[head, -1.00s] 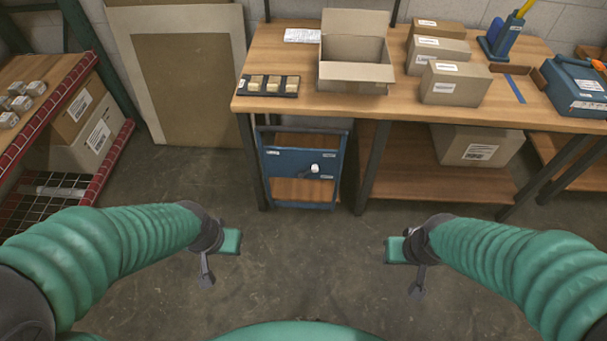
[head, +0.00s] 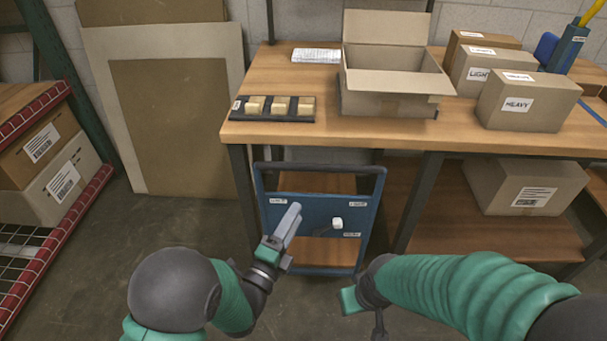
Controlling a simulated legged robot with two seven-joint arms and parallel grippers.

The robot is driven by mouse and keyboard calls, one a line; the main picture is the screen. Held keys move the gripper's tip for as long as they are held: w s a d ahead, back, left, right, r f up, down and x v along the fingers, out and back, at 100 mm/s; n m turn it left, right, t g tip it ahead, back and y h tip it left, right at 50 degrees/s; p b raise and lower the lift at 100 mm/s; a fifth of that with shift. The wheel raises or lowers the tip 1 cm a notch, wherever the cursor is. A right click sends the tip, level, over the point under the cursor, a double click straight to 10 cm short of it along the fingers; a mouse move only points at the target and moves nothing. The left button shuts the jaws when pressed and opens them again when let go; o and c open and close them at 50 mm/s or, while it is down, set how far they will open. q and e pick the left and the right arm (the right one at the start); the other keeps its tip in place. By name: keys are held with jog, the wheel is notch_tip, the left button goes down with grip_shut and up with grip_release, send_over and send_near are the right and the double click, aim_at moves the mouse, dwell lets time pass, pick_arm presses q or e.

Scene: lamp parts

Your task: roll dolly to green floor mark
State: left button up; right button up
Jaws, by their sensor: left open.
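The blue dolly (head: 346,257) stands upright on the floor against the front of the workbench, below its top. It has a tubular handle frame, a blue panel with small white labels, and a white knob (head: 337,223) on a dark lever. My left gripper (head: 293,215) is open and points up at the dolly, overlapping the left of its panel; I cannot tell whether it touches. No green floor mark shows.
The workbench (head: 300,136) carries an open carton (head: 392,95), a black tray of small blocks (head: 238,113) and boxes marked LIGHT and HEAVY (head: 520,108). A red-edged rack (head: 90,190) stands at left. Bare grey floor (head: 110,240) lies between rack and dolly.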

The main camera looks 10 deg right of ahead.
aim_at(320, 170)
pick_arm(q)
jog(key=b+x, duration=0.3)
jog(key=x, duration=1.2)
jog(key=shift+w+d+r, duration=0.2)
jog(key=shift+w+r, duration=0.15)
grip_shut()
jog(key=shift+f, duration=0.25)
